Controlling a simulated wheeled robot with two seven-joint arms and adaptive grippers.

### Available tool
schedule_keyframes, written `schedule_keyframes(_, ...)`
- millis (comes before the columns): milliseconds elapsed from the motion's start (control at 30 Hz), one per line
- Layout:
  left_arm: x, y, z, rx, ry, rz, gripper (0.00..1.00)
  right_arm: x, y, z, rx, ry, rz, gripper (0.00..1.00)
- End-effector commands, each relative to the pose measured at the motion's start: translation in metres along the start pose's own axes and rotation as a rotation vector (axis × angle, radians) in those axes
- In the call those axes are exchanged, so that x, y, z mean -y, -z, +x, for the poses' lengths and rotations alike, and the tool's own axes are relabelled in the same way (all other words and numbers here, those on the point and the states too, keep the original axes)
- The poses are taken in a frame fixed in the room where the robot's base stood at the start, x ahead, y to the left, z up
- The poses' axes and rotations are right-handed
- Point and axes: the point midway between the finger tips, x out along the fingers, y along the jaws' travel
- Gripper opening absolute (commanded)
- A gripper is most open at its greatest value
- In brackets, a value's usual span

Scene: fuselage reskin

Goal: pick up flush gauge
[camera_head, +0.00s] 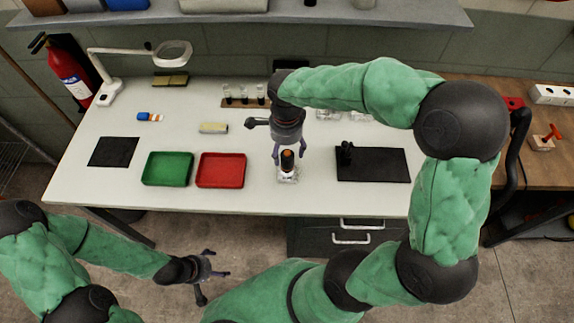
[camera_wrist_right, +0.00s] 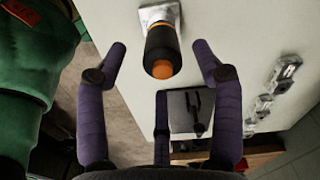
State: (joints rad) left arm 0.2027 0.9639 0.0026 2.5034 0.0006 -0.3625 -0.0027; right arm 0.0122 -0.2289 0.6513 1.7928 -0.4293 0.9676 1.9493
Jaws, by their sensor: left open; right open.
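The flush gauge (camera_head: 287,168) appears to be the small upright tool with a dark body, an orange top and a pale metal base, standing near the front middle of the white table. My right gripper (camera_head: 289,153) is open above it. In the right wrist view the gauge (camera_wrist_right: 162,42) stands between the open fingers of the right gripper (camera_wrist_right: 160,48), with a gap on each side. My left gripper (camera_head: 214,275) is open and empty, low in front of the table.
A red tray (camera_head: 221,184) and green tray (camera_head: 167,183) lie left of the gauge. A black plate (camera_head: 385,177) with a dark object (camera_head: 346,152) lies right. A vial rack (camera_head: 236,103) stands behind. My right arm hides part of the table's back right.

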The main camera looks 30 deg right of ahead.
Motion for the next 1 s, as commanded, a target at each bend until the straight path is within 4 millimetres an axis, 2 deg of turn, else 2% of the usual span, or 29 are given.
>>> schedule_keyframes(167,0.002,0.001,0.007,0.000,0.000,0.000,0.84,0.000,0.002,0.014,-0.001,-0.002,0.000,0.67)
schedule_keyframes(433,0.008,0.001,0.023,-0.001,0.000,0.000,0.84,0.001,0.004,0.050,0.000,-0.001,0.000,0.67)
schedule_keyframes(700,0.008,0.001,0.022,-0.001,0.000,0.000,0.84,0.001,0.004,0.051,0.000,0.001,-0.001,0.67)
schedule_keyframes(900,0.008,0.001,0.022,-0.001,0.000,0.000,0.84,0.001,0.004,0.051,0.000,0.001,-0.001,0.11)
schedule_keyframes(967,0.008,0.001,0.022,-0.001,0.000,0.000,0.84,0.001,0.004,0.051,0.000,0.000,-0.001,0.07)
schedule_keyframes(1000,0.008,0.001,0.022,-0.001,0.000,0.000,0.84,0.002,0.004,0.051,0.000,0.002,0.000,0.01)
